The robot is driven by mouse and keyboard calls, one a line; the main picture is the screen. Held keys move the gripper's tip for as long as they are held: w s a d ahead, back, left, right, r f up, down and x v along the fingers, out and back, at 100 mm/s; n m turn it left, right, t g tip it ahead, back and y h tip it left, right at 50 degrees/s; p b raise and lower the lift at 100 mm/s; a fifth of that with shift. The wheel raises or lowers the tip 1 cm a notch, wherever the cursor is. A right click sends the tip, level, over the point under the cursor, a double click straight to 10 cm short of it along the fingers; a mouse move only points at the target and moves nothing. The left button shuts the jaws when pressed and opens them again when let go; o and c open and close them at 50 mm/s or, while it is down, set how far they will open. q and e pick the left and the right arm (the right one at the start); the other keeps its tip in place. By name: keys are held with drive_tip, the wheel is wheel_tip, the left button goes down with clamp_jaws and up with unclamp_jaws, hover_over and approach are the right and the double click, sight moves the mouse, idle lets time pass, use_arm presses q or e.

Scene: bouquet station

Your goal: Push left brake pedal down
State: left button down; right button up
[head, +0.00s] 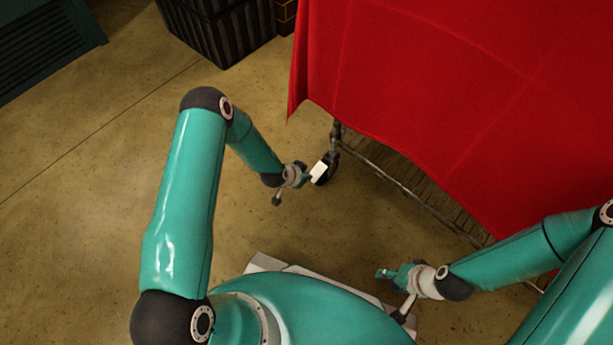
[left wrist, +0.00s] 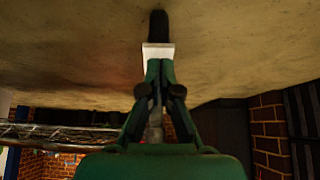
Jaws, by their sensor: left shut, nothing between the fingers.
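The brake pedal is a small white plate (head: 318,171) beside a dark caster wheel (head: 323,180) at the near left leg of the cloth-covered cart. My left gripper (head: 306,178) is low by the wheel with its tips at the white plate. In the left wrist view the shut fingers (left wrist: 158,72) point at the white pedal (left wrist: 158,54), with the dark wheel (left wrist: 158,25) beyond it. The tips look to touch or nearly touch the pedal; I cannot tell which. My right gripper (head: 384,274) hangs empty near my base, away from the pedal; its finger opening is unclear.
A red cloth (head: 430,90) drapes over the cart, above a slatted lower shelf (head: 400,180) with a metal rail. A dark ribbed crate (head: 225,30) stands at the back. The tan floor left of the cart is clear.

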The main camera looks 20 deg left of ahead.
use_arm(q)
drive_tip(key=shift+r, duration=0.25)
drive_tip(key=s+a+r+p, duration=0.3)
drive_tip(key=s+r+p, duration=0.3)
drive_tip(key=s, duration=0.4)
drive_tip(key=shift+a+r, duration=0.3)
drive_tip(key=shift+r, duration=0.45)
drive_tip(key=s+d+r+g+h, duration=0.1)
drive_tip(key=s+d+r, duration=0.1)
drive_tip(key=d+r, duration=0.5)
drive_tip(key=s+d+n+g, duration=0.4)
drive_tip(key=s+n+g, duration=0.15)
drive_tip(key=s, duration=0.65)
wheel_tip(320, 180, up, 33)
drive_tip(key=p, duration=3.2)
drive_tip(key=shift+n+t+h, duration=0.3)
drive_tip(key=shift+n+t, duration=0.05)
